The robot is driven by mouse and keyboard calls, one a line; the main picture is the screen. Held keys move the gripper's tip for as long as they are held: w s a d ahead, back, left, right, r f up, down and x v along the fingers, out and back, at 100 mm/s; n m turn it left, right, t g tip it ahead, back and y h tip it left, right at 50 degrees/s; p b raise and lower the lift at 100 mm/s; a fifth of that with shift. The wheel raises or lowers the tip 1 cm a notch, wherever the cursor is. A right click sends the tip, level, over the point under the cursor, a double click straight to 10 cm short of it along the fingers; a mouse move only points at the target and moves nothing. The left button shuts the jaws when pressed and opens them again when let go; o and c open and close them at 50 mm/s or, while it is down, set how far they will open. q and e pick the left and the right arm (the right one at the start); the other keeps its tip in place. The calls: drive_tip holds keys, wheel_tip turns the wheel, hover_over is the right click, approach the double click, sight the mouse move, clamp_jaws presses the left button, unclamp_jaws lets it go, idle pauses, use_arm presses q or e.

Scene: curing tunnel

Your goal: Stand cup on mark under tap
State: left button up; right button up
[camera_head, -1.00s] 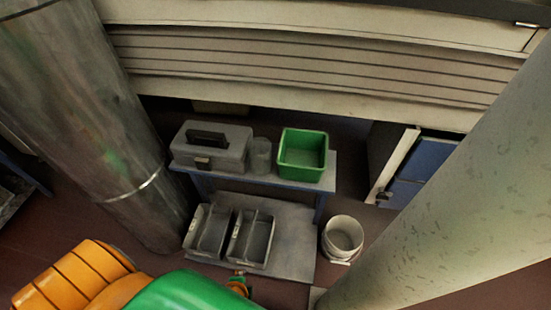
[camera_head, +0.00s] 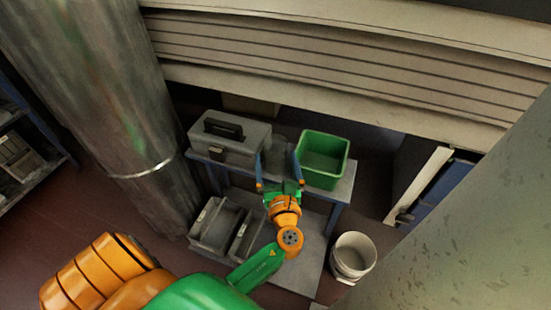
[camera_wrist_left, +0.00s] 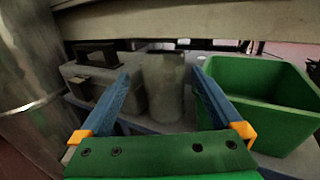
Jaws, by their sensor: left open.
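A grey, cloudy cylinder, which looks like the cup, stands upright on the bench between a grey toolbox and a green bin. In the head view the cup (camera_head: 277,160) shows between the fingers of my left gripper (camera_head: 278,156). In the left wrist view the cup (camera_wrist_left: 165,88) lies straight ahead, between the open blue fingers of the gripper (camera_wrist_left: 162,72), with a gap to each side. How far the fingertips reach along the cup is hard to tell. I cannot make out a tap or a mark. My right gripper is out of view.
The toolbox (camera_head: 230,137) stands close left of the cup and the green bin (camera_head: 324,158) close right. Grey trays (camera_head: 216,223) lie on the lower shelf. A white bucket (camera_head: 353,256) stands right of the bench. A wide slatted beige casing (camera_head: 350,60) overhangs behind.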

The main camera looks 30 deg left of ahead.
sight(274, 135)
use_arm(q)
drive_tip(key=b+x, duration=0.1)
drive_tip(key=x, duration=0.6)
drive_tip(key=shift+w+d+f, duration=0.1)
drive_tip(key=shift+w+d, duration=0.05)
drive_tip(key=shift+d, duration=0.05)
clamp_jaws()
drive_tip(key=s+d+r+p, duration=0.3)
drive_tip(key=s+r+p, duration=0.6)
drive_tip(key=s+r, duration=0.4)
drive_tip(key=shift+s+d, duration=0.25)
drive_tip(key=shift+s, duration=0.2)
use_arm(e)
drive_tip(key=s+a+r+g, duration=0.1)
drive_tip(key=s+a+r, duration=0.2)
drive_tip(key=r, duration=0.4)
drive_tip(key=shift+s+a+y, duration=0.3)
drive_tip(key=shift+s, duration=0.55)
